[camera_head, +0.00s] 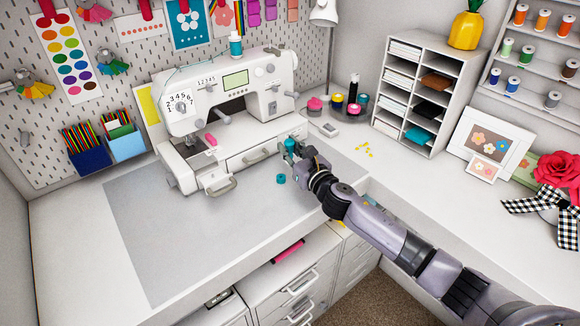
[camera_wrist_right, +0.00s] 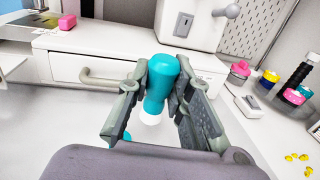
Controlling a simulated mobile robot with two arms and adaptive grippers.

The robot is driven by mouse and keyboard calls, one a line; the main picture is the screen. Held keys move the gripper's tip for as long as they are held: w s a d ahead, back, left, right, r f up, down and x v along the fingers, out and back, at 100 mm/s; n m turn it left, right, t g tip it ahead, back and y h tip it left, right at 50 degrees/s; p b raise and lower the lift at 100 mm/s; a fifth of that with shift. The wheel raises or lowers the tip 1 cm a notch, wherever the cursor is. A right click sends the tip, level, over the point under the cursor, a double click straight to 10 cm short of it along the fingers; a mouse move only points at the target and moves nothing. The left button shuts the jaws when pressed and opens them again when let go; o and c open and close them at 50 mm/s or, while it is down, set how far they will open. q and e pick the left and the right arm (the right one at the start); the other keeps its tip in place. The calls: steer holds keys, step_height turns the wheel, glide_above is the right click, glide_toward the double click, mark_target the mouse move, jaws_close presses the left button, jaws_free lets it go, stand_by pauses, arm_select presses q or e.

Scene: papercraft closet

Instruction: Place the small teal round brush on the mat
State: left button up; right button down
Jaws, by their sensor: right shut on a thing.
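The small teal round brush (camera_head: 289,145) is held between the fingers of my right gripper (camera_head: 293,153), above the right part of the grey mat (camera_head: 150,235). In the right wrist view the brush (camera_wrist_right: 163,80) is roughly upright between the two fingers, with a white lower end. The fingers of my right gripper (camera_wrist_right: 160,97) are shut around it. A gap between the brush and the mat is hard to judge. A small teal piece (camera_head: 281,178) lies on the mat just left of the gripper. My left gripper is not in view.
The white sewing machine (camera_head: 245,125) stands behind the gripper, with a drawer and its handle (camera_wrist_right: 100,77) close by. A pink piece (camera_head: 210,139) sits on it. Several coloured jars (camera_head: 337,102) stand at the right. The mat's front left is clear.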

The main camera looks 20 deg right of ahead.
steer(key=shift+f, duration=0.45)
steer(key=shift+a+f, duration=0.1)
steer(key=shift+f, duration=0.2)
step_height(320, 180, down, 3)
steer(key=shift+r+b, duration=0.1)
steer(key=shift+b, duration=0.5)
steer(key=shift+f, duration=0.7)
steer(key=c, duration=1.9)
jaws_free()
steer(key=o, duration=0.5)
steer(key=shift+c, duration=0.2)
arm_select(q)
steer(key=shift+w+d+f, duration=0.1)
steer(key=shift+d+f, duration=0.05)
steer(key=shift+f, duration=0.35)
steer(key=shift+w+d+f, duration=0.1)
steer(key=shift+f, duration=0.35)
